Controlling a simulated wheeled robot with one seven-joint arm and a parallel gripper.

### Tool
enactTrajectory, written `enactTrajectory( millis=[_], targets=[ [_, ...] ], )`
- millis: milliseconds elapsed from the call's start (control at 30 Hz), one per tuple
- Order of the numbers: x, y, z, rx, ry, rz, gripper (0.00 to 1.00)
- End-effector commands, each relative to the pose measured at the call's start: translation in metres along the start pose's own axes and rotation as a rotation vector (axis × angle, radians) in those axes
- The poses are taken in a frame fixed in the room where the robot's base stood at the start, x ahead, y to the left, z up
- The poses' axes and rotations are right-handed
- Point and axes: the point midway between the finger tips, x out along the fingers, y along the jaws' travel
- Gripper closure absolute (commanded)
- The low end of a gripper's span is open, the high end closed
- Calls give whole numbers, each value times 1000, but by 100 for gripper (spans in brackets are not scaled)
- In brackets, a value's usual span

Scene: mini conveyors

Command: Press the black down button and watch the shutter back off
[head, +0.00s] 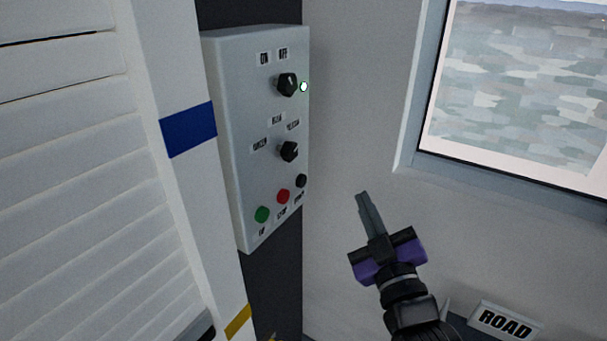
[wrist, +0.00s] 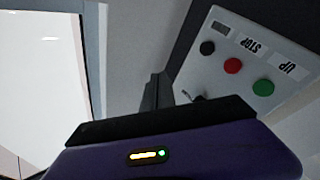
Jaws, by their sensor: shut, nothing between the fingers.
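The black down button (head: 301,181) is the rightmost in the bottom row of the grey control box (head: 230,130). Beside it are a red button (head: 283,196) and a green button (head: 262,214). In the wrist view the black button (wrist: 208,48) is left of the red one (wrist: 233,65) and the green one (wrist: 263,87). My gripper (head: 361,196) is shut and empty, to the right of the box and apart from the buttons.
A white post with a blue band (head: 188,129) stands left of the box. A window (head: 510,90) and a ROAD sign (head: 505,321) are at right.

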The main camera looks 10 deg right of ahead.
Motion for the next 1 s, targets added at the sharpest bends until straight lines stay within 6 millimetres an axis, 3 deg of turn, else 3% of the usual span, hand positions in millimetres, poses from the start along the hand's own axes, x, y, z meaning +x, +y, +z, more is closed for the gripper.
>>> enactTrajectory(
  millis=[67,167,233,367,800,1000],
  targets=[
    [22,5,-7,-62,-13,-8,100],
    [36,-3,7,-163,-63,-45,100],
    [33,-12,22,-218,-102,-79,100],
    [32,-18,30,-289,-129,-110,100],
    [32,-19,31,-312,-129,-113,100],
    [41,-29,28,-311,-127,-114,100]
  ],
)
